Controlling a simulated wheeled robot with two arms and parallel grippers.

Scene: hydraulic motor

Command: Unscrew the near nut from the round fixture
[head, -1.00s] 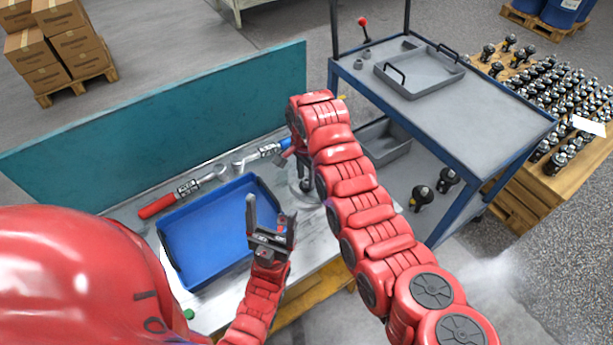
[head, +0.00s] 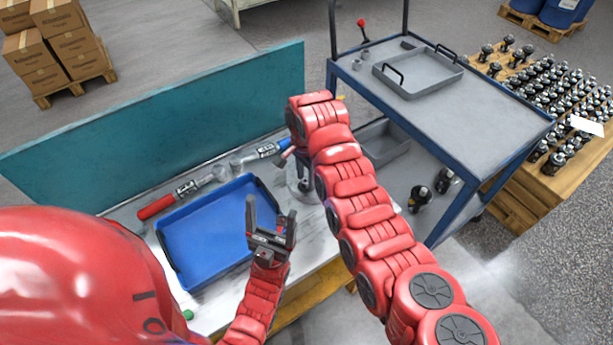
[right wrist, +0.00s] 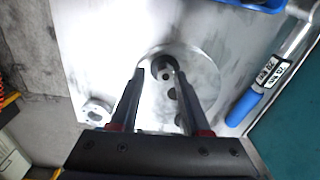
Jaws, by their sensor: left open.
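The round fixture (right wrist: 207,75) is a pale metal disc on the bench in the right wrist view. Several dark round parts or holes show on it in a row; which is the near nut is hard to tell. One dark round part (right wrist: 163,67) lies between the fingertips of my right gripper (right wrist: 159,72). The fingers are apart, and contact cannot be made out. In the head view, the fixture (head: 304,190) is partly hidden by my right arm, which also covers most of the right gripper. My left gripper (head: 271,220) is open and empty over the blue tray's right edge.
The blue tray (head: 190,262) looks empty. A metal ring (right wrist: 97,110) lies left of the fixture. A blue-framed cart (head: 470,105) stands at right.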

